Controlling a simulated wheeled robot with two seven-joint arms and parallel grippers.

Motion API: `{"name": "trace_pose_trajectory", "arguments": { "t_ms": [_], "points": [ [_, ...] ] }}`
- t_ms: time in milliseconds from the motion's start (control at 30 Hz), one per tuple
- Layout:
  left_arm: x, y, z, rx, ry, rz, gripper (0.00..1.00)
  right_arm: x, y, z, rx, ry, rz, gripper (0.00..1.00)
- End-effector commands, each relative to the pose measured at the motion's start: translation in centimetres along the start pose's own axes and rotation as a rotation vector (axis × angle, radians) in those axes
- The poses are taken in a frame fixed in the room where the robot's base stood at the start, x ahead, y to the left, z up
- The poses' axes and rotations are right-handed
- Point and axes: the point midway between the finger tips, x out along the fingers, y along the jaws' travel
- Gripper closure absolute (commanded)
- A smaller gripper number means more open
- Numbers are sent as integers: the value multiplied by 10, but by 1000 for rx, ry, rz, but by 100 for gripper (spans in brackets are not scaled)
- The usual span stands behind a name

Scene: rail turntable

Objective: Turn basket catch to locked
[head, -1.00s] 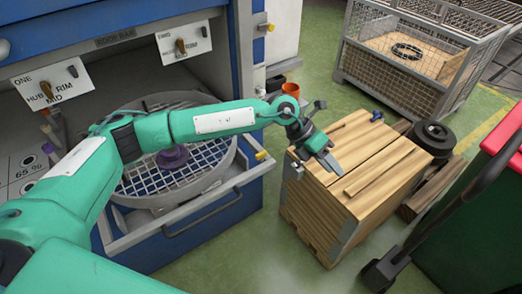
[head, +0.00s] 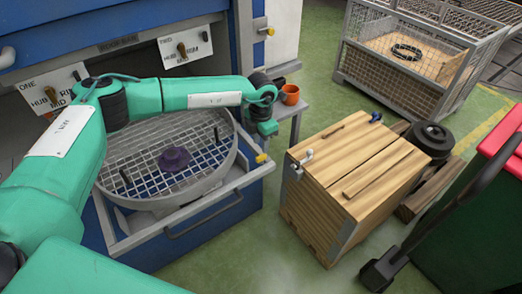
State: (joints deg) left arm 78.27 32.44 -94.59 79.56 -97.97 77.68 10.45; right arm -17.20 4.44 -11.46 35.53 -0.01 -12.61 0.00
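The round mesh basket (head: 232,165) sits in the open front of the blue machine, with a purple knob (head: 174,159) at its middle. A small yellow-tipped part (head: 262,158), which looks like the basket catch, sticks out at the right end of the frame in front of the basket. I cannot read its locked or unlocked position. My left gripper (head: 269,130) points down just above and behind this yellow part, apparently apart from it. Its fingers are too hidden and small to show whether they are open. My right gripper is not in view.
An orange cup (head: 290,94) stands on a small side shelf close to my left wrist. A wooden crate (head: 350,185) with hooks and a loose strip on its lid stands right of the machine. A wire cage (head: 405,85) stands behind. Green floor lies free between machine and crate.

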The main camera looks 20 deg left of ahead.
Motion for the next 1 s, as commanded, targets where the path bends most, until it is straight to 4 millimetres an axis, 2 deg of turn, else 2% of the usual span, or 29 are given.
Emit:
{"name": "trace_pose_trajectory", "arguments": {
  "t_ms": [100,300,467,700,733,900,1000],
  "points": [
    [22,-1,0,0,2,-1,66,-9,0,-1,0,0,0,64],
    [49,-1,1,0,-1,-2,66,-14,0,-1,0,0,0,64],
    [58,-1,0,1,0,-1,66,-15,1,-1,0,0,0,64],
    [60,-1,0,1,-1,-1,66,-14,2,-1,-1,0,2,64],
    [60,-1,0,1,-1,-1,68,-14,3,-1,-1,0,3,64],
    [59,-1,0,0,-2,-1,100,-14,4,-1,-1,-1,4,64],
    [59,0,0,0,-2,-1,100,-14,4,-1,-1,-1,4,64]
  ]
}}
